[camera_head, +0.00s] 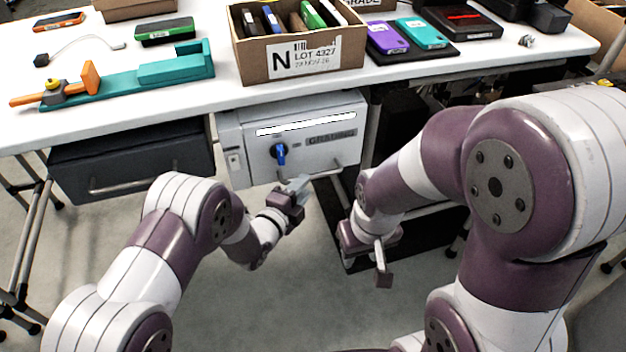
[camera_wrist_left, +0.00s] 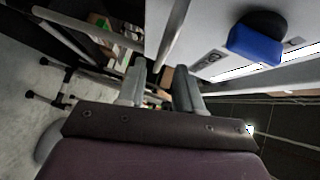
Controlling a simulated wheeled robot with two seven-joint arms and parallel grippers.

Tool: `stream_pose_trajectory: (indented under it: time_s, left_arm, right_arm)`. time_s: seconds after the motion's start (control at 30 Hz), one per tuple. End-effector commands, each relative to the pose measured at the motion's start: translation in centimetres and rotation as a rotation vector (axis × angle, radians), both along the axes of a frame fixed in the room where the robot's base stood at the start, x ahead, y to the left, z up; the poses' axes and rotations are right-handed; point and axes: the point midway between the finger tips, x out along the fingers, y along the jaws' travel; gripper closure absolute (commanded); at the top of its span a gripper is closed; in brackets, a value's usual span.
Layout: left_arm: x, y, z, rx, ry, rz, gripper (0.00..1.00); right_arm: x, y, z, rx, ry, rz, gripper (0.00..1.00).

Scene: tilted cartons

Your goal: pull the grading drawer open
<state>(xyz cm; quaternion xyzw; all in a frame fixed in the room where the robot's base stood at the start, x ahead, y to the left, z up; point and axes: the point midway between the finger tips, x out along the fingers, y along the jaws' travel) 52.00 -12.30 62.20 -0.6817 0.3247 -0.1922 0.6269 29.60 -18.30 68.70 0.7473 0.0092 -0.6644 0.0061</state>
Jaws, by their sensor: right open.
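The grading drawer (camera_head: 235,125) is a light grey front under the table edge, with a GRADING label, a blue knob (camera_head: 279,152) and a bar handle (camera_head: 334,172) along its bottom. No open drawer interior shows. The blue knob also shows in the left wrist view (camera_wrist_left: 257,38). My left gripper (camera_head: 298,186) is at the left part of the handle, its fingers apart. In the left wrist view a pale bar (camera_wrist_left: 174,35) reaches to the gap between the fingertips (camera_wrist_left: 160,72); whether it lies between them is unclear. My right gripper (camera_head: 382,262) is open and empty, lower right of the drawer.
A dark drawer (camera_head: 130,160) with its own handle hangs to the left. On the white table stand a carton marked N (camera_head: 300,60), a teal fixture (camera_head: 175,68) and several phones. Table legs (camera_head: 30,240) stand at left. The floor before the drawers is clear.

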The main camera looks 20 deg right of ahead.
Motion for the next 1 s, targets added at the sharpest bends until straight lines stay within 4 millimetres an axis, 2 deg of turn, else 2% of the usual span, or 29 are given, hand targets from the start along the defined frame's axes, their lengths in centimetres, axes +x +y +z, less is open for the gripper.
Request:
stream_pose_trajectory:
  time_s: [0.03,0.2,0.33,0.57,0.6,0.7,1.0]
  left_arm:
    - [0.8,-0.9,-0.6,-0.001,-0.002,-0.002,0.65]
    - [3.1,-2.9,-0.9,-0.001,0.0,0.001,0.65]
    - [3.8,-3.6,-0.9,-0.001,0.001,0.001,0.65]
    - [3.9,-3.7,-0.8,-0.001,0.002,0.001,0.65]
    - [3.9,-3.7,-0.8,-0.001,0.002,0.001,0.72]
    - [3.9,-3.7,-0.8,-0.001,0.003,0.001,1.0]
    - [3.9,-3.7,-0.9,0.0,0.004,0.002,1.0]
  right_arm:
    - [0.0,0.0,-0.7,0.0,0.0,0.0,0.57]
    - [0.0,0.0,-1.5,0.0,0.0,0.0,0.57]
    - [0.0,0.0,-1.6,0.0,0.0,0.0,0.57]
    - [0.0,0.0,-1.6,0.0,0.0,0.0,0.57]
    - [0.0,0.0,-1.6,0.0,0.0,0.0,0.57]
    - [0.0,0.0,-1.6,0.0,0.0,0.0,0.57]
    - [0.0,0.0,-1.7,0.0,0.0,0.0,0.57]
